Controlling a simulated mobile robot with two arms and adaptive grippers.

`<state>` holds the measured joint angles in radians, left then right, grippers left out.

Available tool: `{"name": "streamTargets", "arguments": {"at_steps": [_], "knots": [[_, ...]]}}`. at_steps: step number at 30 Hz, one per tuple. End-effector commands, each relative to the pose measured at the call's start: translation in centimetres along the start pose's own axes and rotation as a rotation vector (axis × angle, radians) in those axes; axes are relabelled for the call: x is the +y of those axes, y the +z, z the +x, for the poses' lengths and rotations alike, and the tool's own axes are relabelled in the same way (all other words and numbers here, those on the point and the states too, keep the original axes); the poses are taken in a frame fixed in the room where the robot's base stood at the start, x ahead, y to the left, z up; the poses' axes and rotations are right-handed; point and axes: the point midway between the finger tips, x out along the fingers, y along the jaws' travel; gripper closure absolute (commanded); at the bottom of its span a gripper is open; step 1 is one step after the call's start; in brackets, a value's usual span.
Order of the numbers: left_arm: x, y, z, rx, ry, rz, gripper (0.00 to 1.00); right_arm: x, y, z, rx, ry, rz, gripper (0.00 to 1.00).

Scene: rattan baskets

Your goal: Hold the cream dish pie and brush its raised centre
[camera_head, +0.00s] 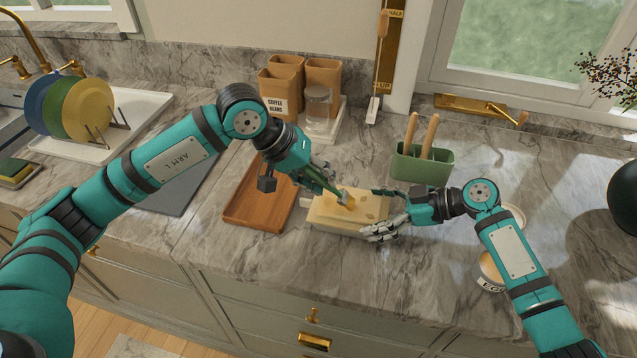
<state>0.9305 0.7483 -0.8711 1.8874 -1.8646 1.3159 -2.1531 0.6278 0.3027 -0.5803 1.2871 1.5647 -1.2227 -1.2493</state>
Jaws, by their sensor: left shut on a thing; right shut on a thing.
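The cream dish pie (330,221) sits on the marble counter, with a pale golden top. My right gripper (380,213) is shut on the right side of the dish, with one finger near the back edge and one near the front. My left gripper (326,184) is above the back left of the pie and is shut on a brush (346,200). The brush's yellow tip is at the middle of the pie top; I cannot tell whether it touches. The gripper hides most of the brush's handle.
A wooden board (252,205) lies just left of the dish. A green holder (422,165) with wooden handles stands behind right. A small labelled bowl (490,270) is partly behind my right arm. Brown canisters (281,88) and a glass jar (318,105) stand at the back.

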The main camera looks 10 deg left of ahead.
Motion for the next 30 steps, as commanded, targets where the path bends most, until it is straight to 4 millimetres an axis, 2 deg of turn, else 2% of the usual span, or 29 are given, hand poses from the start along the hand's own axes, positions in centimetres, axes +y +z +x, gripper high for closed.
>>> {"name": "streamTargets", "arguments": {"at_steps": [1,9,15,20,30], "knots": [[-0.3,-0.2,0.5,-0.002,-0.005,-0.002,1.00,-1.1,2.9,0.9,-0.045,-0.023,0.019,0.33],[-0.2,-2.4,1.0,-0.002,-0.006,-0.001,1.00,-1.1,2.9,1.0,-0.045,-0.023,0.019,0.33],[-0.2,-3.1,1.0,-0.001,-0.006,0.000,1.00,-1.1,2.9,0.9,-0.045,-0.023,0.019,0.33],[-0.1,-2.6,0.9,-0.002,-0.004,0.000,1.00,-1.1,2.9,0.9,-0.045,-0.023,0.020,0.33],[-0.2,0.0,0.1,0.000,-0.003,0.001,1.00,-1.1,2.9,0.9,-0.045,-0.023,0.019,0.33]]}}
